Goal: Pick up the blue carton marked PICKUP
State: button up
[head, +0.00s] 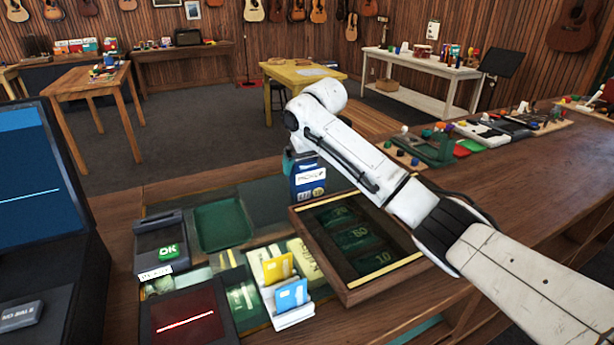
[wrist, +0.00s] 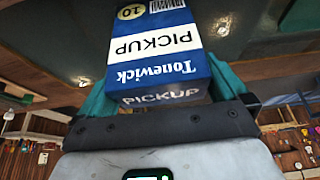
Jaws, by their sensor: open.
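The blue carton (head: 306,184) with a white label stands upright on the counter in the head view, just left of the wooden cash tray and partly behind my arm. In the wrist view the carton (wrist: 165,72) reads "Tonewick" and "PICKUP" and fills the space between the teal fingers of my gripper (wrist: 162,88). My gripper is open, with one finger on each side of the carton. I cannot tell whether either finger touches it. In the head view my gripper is mostly hidden by my arm and the carton.
The wooden cash tray (head: 345,293) lies close on the right. A green tray (head: 222,224), a card reader (head: 160,242) and a card holder (head: 293,315) are to the left and front. A monitor (head: 40,190) stands at the left edge. Dark counter mat lies behind the carton.

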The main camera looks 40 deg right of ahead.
jog(key=shift+w+f, duration=0.15)
jog(key=shift+f, duration=0.1)
jog(key=shift+c, duration=0.3)
jog(key=c, duration=0.7)
jog(key=shift+r, duration=0.1)
